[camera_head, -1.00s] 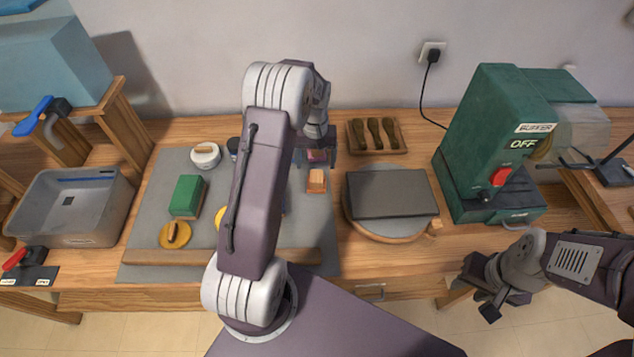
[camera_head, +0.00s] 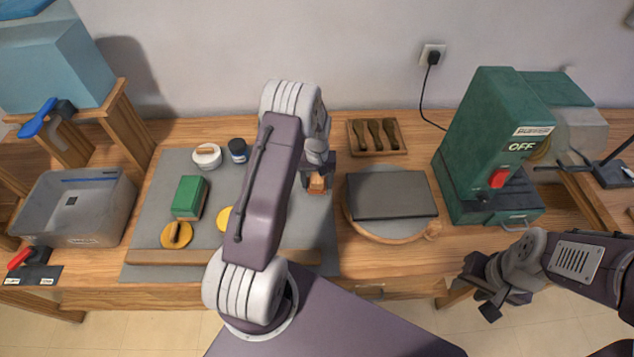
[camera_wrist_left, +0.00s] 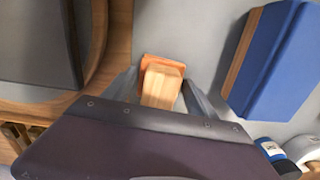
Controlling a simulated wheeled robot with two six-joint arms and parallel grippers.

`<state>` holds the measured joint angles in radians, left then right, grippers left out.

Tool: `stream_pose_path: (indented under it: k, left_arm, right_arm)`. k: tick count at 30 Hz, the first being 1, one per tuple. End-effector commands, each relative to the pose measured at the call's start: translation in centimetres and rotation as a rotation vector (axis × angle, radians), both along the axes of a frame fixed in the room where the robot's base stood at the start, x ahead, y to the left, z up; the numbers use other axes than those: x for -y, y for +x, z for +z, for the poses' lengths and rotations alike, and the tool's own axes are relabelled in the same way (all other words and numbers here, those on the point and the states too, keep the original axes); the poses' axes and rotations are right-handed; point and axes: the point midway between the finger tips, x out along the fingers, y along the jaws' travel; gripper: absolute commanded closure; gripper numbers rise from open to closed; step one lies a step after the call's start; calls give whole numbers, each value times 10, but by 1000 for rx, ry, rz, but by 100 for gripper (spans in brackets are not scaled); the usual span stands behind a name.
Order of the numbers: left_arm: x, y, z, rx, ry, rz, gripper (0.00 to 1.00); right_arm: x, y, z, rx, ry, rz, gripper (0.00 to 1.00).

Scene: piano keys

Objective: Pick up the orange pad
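The orange pad (camera_head: 318,184) has a pale wooden block handle and sits on the grey mat, right of the middle. It also shows in the left wrist view (camera_wrist_left: 163,64), under its wooden handle. My left gripper (camera_head: 317,173) is down over the pad, partly hiding it in the head view. In the left wrist view its fingers (camera_wrist_left: 162,88) stand apart on either side of the handle. They look open, with no clear grip on it. My right gripper (camera_head: 487,301) hangs away from the pad, low at the right; its finger gap is unclear.
A green block (camera_head: 188,197), yellow pads (camera_head: 176,235) and small jars (camera_head: 207,156) are left. A round board with a dark slab (camera_head: 391,195) and the green buffer machine (camera_head: 492,150) stand right.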

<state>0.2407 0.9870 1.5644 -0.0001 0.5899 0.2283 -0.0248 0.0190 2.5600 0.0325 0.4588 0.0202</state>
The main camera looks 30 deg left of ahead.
Motion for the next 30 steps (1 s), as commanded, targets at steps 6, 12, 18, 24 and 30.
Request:
stream_pose_path:
  k: [6, 12, 18, 24, 30]
  left_arm:
    - [0, 0, 0, 0, 0, 0, 85]
    - [0, 0, 1, 1, 0, 0, 85]
    - [0, 1, 22, 5, 1, 0, 85]
    - [18, -17, 55, 1, 0, -4, 85]
    - [50, -47, 81, 1, 0, -4, 85]
  right_arm:
    - [0, 0, 0, 0, 0, 0, 64]
    - [0, 0, 0, 0, 0, 0, 64]
    - [0, 0, -4, 0, 0, 0, 64]
    - [0, 0, -9, 0, 0, 0, 64]
    - [0, 0, -14, 0, 0, 0, 64]
